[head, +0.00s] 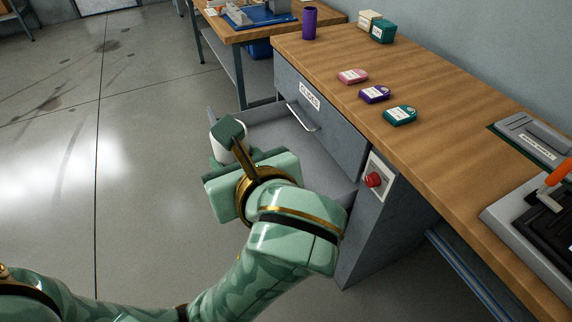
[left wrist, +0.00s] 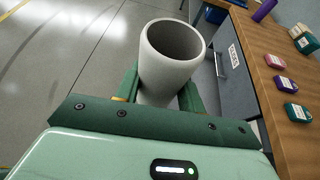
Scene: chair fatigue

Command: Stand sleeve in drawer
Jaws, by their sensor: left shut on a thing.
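A white-grey hollow sleeve (left wrist: 166,73) is held between the two green fingers of my left gripper (left wrist: 160,92), its open mouth showing in the left wrist view. In the head view the sleeve (head: 217,150) is mostly hidden behind my left gripper (head: 230,133). The grey drawer (head: 270,134) is pulled out from the bench and looks empty where I can see into it. The sleeve appears at the drawer's left end; I cannot tell whether it touches the drawer floor. My right gripper is in neither view.
The wooden bench top (head: 420,155) holds a purple cylinder (head: 309,23), pink, purple and teal labelled pieces, and grey equipment at the right. A red button (head: 373,180) is on the bench front beside the drawer. A second table (head: 235,32) stands behind. Open floor lies left.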

